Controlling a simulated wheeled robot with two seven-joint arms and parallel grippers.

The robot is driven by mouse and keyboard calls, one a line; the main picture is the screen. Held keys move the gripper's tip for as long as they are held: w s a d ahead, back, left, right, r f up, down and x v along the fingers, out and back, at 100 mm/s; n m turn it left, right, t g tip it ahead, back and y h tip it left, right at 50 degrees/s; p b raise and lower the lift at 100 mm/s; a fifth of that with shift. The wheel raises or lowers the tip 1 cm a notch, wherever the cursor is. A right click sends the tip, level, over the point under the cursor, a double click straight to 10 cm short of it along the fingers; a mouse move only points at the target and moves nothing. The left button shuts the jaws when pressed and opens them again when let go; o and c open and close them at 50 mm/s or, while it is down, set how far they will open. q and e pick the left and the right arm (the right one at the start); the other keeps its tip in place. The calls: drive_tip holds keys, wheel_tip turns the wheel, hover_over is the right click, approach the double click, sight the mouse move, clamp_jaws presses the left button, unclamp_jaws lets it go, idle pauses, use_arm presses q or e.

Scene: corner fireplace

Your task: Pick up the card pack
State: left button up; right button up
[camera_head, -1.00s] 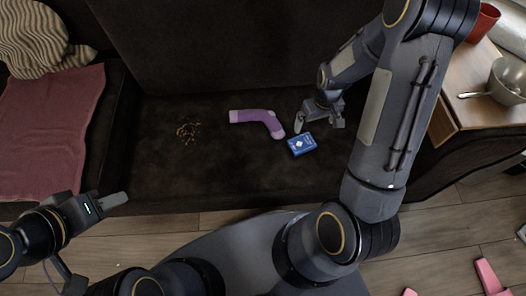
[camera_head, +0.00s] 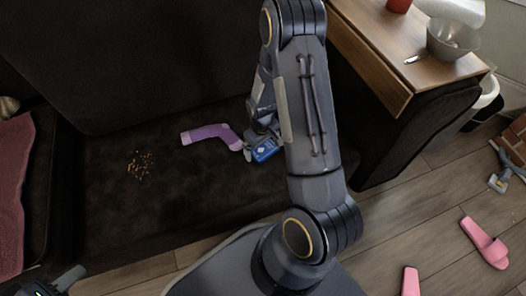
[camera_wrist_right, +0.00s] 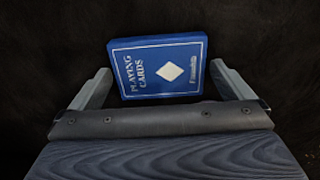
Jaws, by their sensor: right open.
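The card pack (camera_head: 265,150) is a blue box lying on the dark sofa seat. In the right wrist view the card pack (camera_wrist_right: 150,85) shows its white diamond and the words "PLAYING CARDS". My right gripper (camera_wrist_right: 160,72) is open, with one finger on each side of the pack and a gap beside each. In the head view my right gripper (camera_head: 256,142) is at the pack, partly hidden by my own arm. My left gripper (camera_head: 62,282) shows only in part at the bottom left, away from the pack; its jaw state is unclear.
A purple sock-like item (camera_head: 212,134) lies just left of the pack. Crumbs (camera_head: 140,165) are scattered farther left on the seat. A wooden side table (camera_head: 372,62) with a bowl (camera_head: 452,40) stands right of my arm. Pink slippers (camera_head: 485,243) lie on the floor.

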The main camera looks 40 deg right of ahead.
drive_tip(key=shift+r, duration=0.1)
drive_tip(key=c, duration=0.9)
